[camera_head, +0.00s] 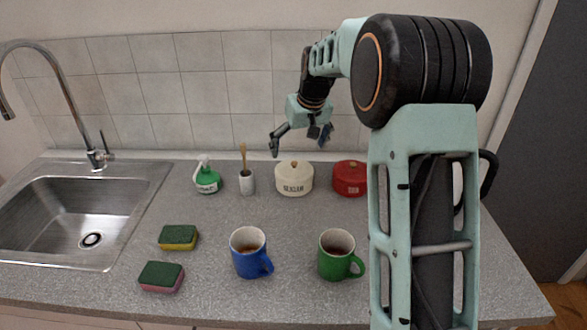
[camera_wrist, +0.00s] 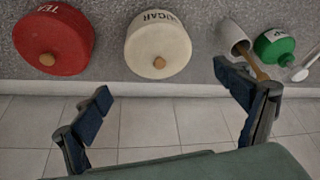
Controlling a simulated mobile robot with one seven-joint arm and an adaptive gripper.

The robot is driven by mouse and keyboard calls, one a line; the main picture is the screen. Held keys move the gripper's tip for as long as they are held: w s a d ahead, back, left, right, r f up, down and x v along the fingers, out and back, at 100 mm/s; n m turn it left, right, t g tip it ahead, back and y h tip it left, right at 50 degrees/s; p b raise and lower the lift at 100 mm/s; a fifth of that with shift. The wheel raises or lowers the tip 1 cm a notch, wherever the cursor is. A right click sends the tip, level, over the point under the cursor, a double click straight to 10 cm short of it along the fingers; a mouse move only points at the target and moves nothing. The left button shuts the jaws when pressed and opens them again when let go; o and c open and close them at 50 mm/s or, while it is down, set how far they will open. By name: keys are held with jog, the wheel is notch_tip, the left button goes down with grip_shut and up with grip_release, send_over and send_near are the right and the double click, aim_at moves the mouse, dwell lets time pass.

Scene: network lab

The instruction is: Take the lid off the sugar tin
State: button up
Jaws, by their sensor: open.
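The sugar tin (camera_head: 294,184) is cream, round and upright on the counter near the tiled wall, with dark lettering on its side. Its cream lid (camera_head: 282,168) with a small wooden knob (camera_head: 294,162) sits on top. The wrist view shows the same sugar tin (camera_wrist: 150,35) from above, with the knob (camera_wrist: 159,62) facing me. My gripper (camera_head: 300,143) is open and empty, above the tin and apart from it. In the wrist view its fingers (camera_wrist: 164,88) stand wide apart, with the knob between them sideways but beyond the tips.
A red tea tin (camera_head: 349,181) stands close right of the sugar tin. Blue (camera_head: 248,258) and green (camera_head: 333,262) mugs and two sponges (camera_head: 178,237) are in front. The sink (camera_head: 60,220) is far left.

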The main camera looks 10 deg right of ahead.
aim_at(295, 163)
jog(key=x, duration=0.7)
jog(key=shift+w+f+p, duration=0.2)
jog(key=shift+f+p, duration=0.1)
jog(key=shift+p, duration=0.1)
